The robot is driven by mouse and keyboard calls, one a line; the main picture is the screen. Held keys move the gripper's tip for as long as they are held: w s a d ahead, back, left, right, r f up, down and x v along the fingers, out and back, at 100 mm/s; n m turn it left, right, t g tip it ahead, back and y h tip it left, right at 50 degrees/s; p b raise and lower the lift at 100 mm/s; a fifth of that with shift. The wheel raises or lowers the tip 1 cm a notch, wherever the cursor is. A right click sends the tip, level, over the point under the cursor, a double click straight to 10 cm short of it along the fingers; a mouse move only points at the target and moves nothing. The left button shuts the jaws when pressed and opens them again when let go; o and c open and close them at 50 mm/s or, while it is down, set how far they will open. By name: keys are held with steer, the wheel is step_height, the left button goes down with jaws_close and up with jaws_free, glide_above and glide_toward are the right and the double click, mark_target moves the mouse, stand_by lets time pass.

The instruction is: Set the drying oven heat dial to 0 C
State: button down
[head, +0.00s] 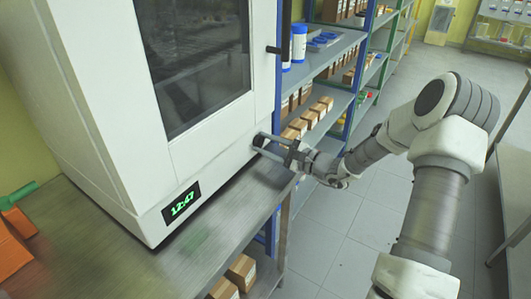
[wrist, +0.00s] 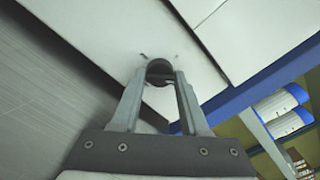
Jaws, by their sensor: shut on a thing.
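The drying oven (head: 95,95) is a large white cabinet with a dark door window and a black handle. It stands on a metal table. Its green display (head: 181,203) reads 12:47. My gripper (head: 262,141) is at the lower right of the oven front. In the wrist view my gripper (wrist: 160,78) has its two fingertips on either side of a dark round heat dial (wrist: 160,68), shut on it. The dial sits on the white front panel (wrist: 100,35). Small marks show beside the dial, but its pointer and setting cannot be read.
The metal table top (head: 130,265) runs below the oven. A blue-framed shelf (head: 325,60) with boxes and blue-lidded containers stands close behind my gripper. Orange items (head: 12,245) lie at the far left. The tiled floor (head: 335,220) is open below my arm.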

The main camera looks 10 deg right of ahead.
steer(key=n+b, duration=0.2)
steer(key=b, duration=0.2)
steer(key=n+b, duration=0.3)
steer(key=b, duration=0.1)
steer(key=shift+f+n, duration=0.3)
steer(key=shift+f, duration=0.1)
steer(key=n+b, duration=0.2)
steer(key=b, duration=0.2)
steer(key=shift+r+n+b, duration=0.15)
steer(key=shift+n+b, duration=0.25)
steer(key=shift+r+n+b, duration=0.2)
steer(key=shift+n+b, duration=0.5)
steer(key=shift+b, duration=0.4)
steer(key=shift+r, duration=0.1)
steer(key=shift+c, duration=2.2)
jaws_free()
steer(key=p+v, duration=0.2)
steer(key=v, duration=1.5)
steer(key=shift+d, duration=0.2)
